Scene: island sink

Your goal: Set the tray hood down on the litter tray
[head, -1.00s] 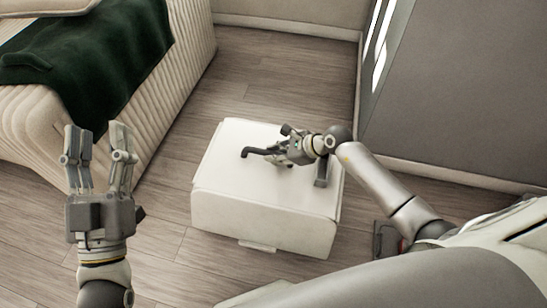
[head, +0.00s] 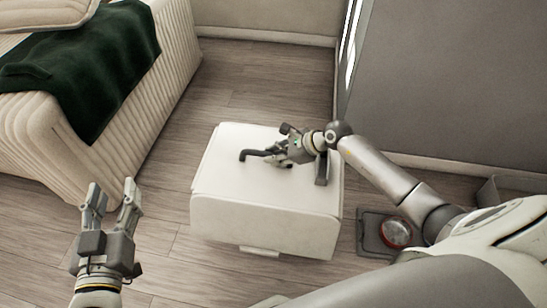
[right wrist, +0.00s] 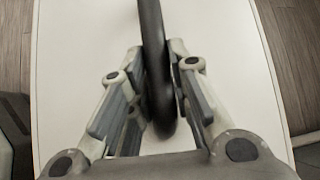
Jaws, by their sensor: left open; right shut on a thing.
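The tray hood (head: 265,216) is a white box in the middle of the head view, with a dark bar handle (head: 250,154) on top. My right gripper (head: 279,155) is shut on this handle. In the right wrist view the handle (right wrist: 152,35) stands between both fingers, above the hood's white top (right wrist: 90,45). A small pale tab (head: 259,251) shows under the hood's front edge, perhaps part of the litter tray. The rest below is hidden, and I cannot tell whether hood and tray touch. My left gripper (head: 112,187) is open and empty, left of the hood.
A ribbed cream seat (head: 172,75) with a dark green throw (head: 85,75) stands at the upper left. A grey mat or shallow tray (head: 370,232) with a red round dish (head: 395,233) lies right of the hood. Wood floor (head: 250,75) is clear behind and left.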

